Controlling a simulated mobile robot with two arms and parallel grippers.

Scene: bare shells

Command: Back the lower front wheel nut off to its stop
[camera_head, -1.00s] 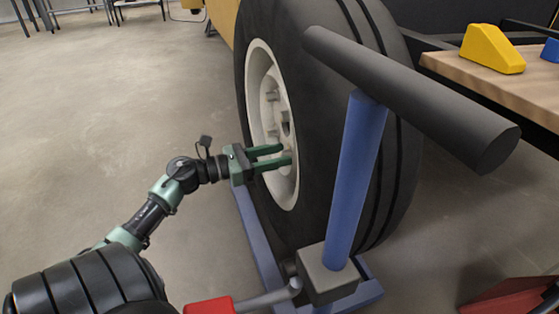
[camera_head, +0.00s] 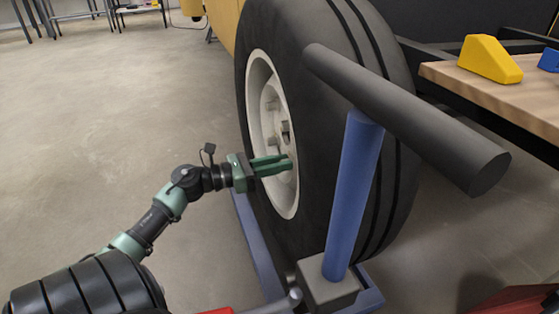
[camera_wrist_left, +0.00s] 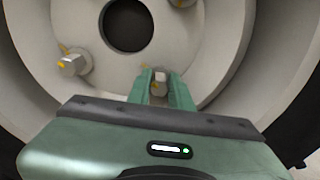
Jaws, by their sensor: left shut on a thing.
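The wheel is a black tyre (camera_head: 335,200) with a pale grey rim (camera_head: 262,75), standing upright. My left gripper (camera_head: 288,164) reaches in from the left at the lower part of the wheel's face. In the left wrist view its two green fingers (camera_wrist_left: 160,80) are shut on a small grey wheel nut (camera_wrist_left: 159,88), one finger on each side. A yellow mark shows on the nut. A second nut (camera_wrist_left: 73,64) sits to the left, and another (camera_wrist_left: 183,2) is cut by the top edge. The dark centre hole (camera_wrist_left: 127,25) lies above the held nut. My right gripper is not in view.
A blue post (camera_head: 355,195) with a thick dark crossbar (camera_head: 410,120) stands in front of the tyre, on a grey block (camera_head: 325,290) and blue frame (camera_head: 255,240). A wooden bench (camera_head: 500,90) at right holds a yellow wedge (camera_head: 490,59).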

